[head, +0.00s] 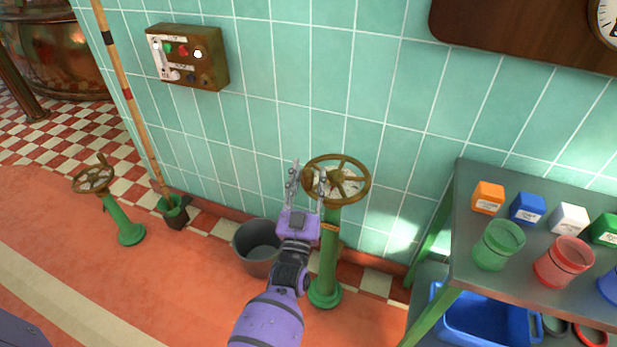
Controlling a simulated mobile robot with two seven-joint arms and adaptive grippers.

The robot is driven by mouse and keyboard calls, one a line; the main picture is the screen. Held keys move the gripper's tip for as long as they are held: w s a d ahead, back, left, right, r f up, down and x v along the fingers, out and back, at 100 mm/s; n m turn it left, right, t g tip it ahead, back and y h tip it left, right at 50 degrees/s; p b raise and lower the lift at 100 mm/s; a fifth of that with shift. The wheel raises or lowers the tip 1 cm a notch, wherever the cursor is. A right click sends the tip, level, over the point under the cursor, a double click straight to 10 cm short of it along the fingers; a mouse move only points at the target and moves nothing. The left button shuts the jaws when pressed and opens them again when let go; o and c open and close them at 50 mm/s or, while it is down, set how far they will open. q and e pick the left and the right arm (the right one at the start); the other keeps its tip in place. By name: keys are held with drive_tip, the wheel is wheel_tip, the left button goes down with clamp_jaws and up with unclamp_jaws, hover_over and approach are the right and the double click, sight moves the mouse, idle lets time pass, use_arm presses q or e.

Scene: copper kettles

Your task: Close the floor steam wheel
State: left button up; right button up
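A bronze spoked handwheel (350,159) sits on a tall green floor post (327,265) by the tiled wall. A second, similar handwheel (94,179) sits on a shorter green post (122,226) at the left. Which one is the floor steam wheel, I cannot tell. My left gripper (307,176) is at the left side of the middle wheel. Its two fingers are apart, and the wheel's left rim shows between them in the picture. Whether they touch the rim is unclear. My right gripper is not in view.
A grey bucket (257,248) stands left of the middle post. A table (464,240) with boxes and jars is at the right.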

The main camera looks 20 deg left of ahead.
use_arm(q)
drive_tip(key=c, duration=1)
